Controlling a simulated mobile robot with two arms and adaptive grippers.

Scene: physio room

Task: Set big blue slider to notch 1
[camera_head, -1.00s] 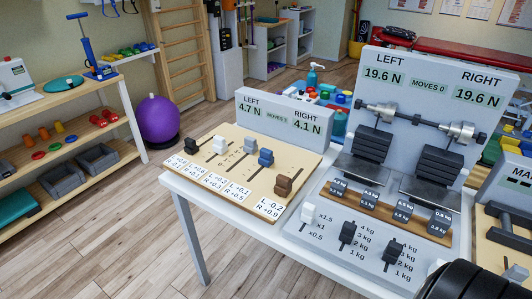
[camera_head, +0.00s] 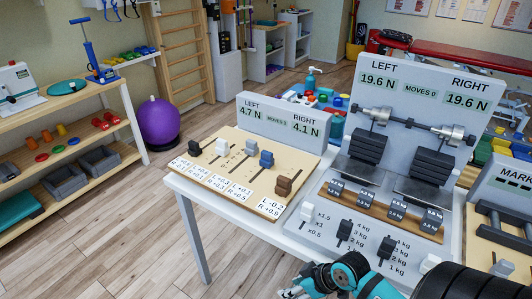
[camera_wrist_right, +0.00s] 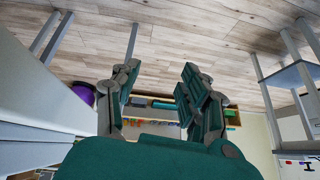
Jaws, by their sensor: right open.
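The big blue slider (camera_head: 266,158) is a blue block on a slot of the tan slider board (camera_head: 228,186), left of the brown slider (camera_head: 284,186) and right of the grey one (camera_head: 251,148). Its notch number cannot be read. My right gripper (camera_head: 288,292), teal and grey, is at the bottom edge, in front of the table and well apart from the blue slider. In the right wrist view its two fingers (camera_wrist_right: 158,95) are spread with nothing held between them; no slider shows there. My left gripper is not in view.
Black (camera_head: 195,147) and white (camera_head: 222,146) sliders stand on the board's left. The board's display (camera_head: 278,122) reads LEFT 4.7 N, RIGHT 4.1 N. A weight panel (camera_head: 415,105) with its own sliders stands to the right. The floor left of the table is clear.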

